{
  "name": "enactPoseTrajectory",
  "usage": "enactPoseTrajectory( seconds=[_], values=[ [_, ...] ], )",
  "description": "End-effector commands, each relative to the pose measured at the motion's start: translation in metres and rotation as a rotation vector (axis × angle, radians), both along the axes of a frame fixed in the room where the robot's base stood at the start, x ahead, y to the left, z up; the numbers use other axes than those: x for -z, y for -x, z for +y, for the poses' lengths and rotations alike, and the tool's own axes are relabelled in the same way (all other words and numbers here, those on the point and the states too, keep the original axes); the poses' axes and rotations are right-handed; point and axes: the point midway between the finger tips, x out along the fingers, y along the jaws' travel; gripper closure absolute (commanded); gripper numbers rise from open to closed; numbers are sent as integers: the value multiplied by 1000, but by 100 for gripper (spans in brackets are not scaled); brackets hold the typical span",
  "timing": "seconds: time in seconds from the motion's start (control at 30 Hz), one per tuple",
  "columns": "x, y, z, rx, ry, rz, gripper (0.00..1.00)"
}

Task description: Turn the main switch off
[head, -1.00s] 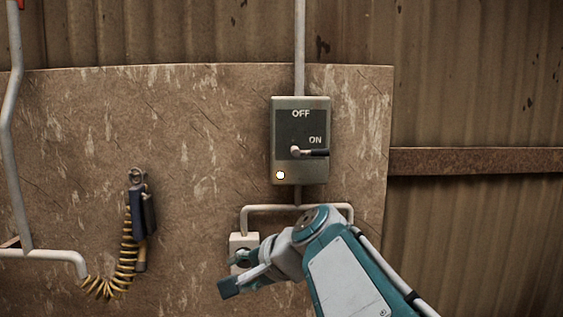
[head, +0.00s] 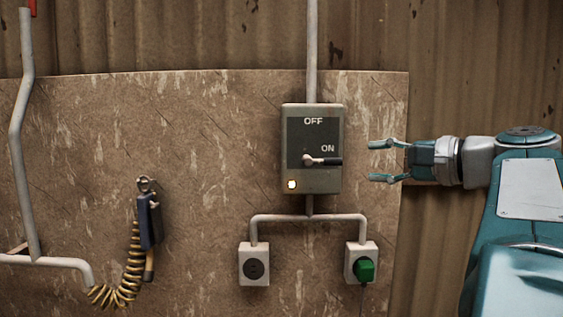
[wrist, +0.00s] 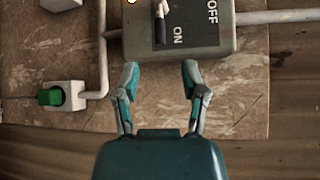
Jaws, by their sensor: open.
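The main switch box (head: 312,185) is a grey box on the board, marked OFF at the top and ON at the right. Its lever (head: 323,160) has a dark grip and points right, to the ON mark. A small lamp (head: 292,184) glows at the box's lower left. My gripper (head: 373,161) is open and empty, to the right of the box, with its fingers pointing left at about lever height. In the wrist view the box (wrist: 222,44) and the lever (wrist: 160,24) are ahead of the open fingers (wrist: 160,76), apart from them.
A socket (head: 254,264) and a green-knobbed outlet (head: 363,264) sit below the box on a forked conduit (head: 290,218). A blue handset with a coiled yellow cord (head: 148,222) hangs at the left. A vertical conduit (head: 312,50) rises above the box.

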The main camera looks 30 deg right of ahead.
Motion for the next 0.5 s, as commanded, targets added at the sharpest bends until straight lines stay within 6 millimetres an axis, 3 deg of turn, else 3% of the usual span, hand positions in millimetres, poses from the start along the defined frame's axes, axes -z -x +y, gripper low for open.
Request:
enactPoseTrajectory(
  seconds=[0.5],
  values=[
    [13,-79,19,-2,-3,2,45]
  ],
)
